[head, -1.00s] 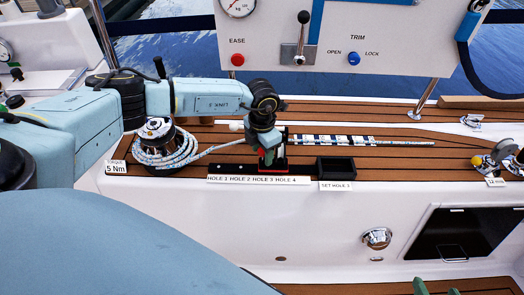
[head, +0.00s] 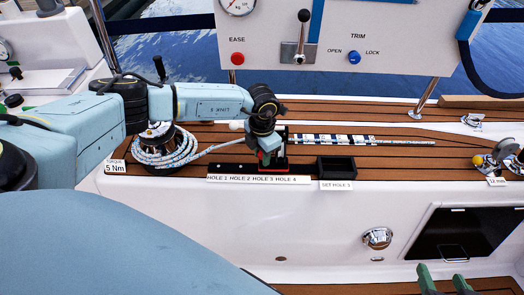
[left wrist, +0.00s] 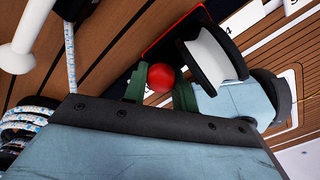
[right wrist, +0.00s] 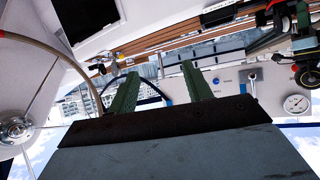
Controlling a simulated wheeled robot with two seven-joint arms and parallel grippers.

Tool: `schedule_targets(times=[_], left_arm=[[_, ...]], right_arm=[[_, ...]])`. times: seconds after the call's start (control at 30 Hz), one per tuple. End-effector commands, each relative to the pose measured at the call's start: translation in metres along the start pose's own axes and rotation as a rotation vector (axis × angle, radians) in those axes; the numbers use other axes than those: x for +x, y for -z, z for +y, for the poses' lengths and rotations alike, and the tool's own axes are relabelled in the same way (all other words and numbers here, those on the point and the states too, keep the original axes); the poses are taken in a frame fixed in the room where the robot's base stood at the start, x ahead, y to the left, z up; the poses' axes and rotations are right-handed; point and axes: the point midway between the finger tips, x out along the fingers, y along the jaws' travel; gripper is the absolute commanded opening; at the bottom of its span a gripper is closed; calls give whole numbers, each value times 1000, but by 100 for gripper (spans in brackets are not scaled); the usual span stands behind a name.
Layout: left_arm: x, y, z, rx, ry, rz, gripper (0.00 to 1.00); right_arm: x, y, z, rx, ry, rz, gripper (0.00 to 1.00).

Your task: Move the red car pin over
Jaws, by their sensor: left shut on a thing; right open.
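The red round knob of the car pin (left wrist: 160,77) sits between the green fingers of my left gripper (left wrist: 158,84) in the left wrist view. My left gripper is shut on it. In the head view this gripper (head: 264,155) is at the car (head: 284,163), a dark block with a red base on the track near the HOLE 3 and HOLE 4 labels. The pin's lower end is hidden, so I cannot tell which hole it is at. My right gripper (right wrist: 162,90) is open and empty; its green fingertips show at the bottom right of the head view (head: 443,280).
The hole label strip (head: 258,180) runs along the deck edge. A black open box (head: 336,168) stands right of the car above a SET HOLE sign (head: 336,186). A rope-wrapped winch (head: 160,150) is to the left. The control panel (head: 400,40) rises behind.

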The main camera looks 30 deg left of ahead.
Motion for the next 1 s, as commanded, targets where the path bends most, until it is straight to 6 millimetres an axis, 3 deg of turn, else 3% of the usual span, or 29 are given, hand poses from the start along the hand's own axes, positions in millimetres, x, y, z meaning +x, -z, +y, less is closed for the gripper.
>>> schedule_targets(times=[0.3,0.33,0.5,0.87,1.0], left_arm=[[5,1,0,0,-1,2,0],[5,1,0,0,-1,2,30],[5,1,0,0,-1,2,49],[0,0,0,0,0,0,49],[-10,0,1,0,-1,-1,49]], right_arm=[[0,3,-1,0,1,19,50],[0,3,-1,0,1,19,50],[1,3,-1,0,1,18,50],[0,2,0,0,1,5,50],[-5,-18,4,2,-9,-105,50]])
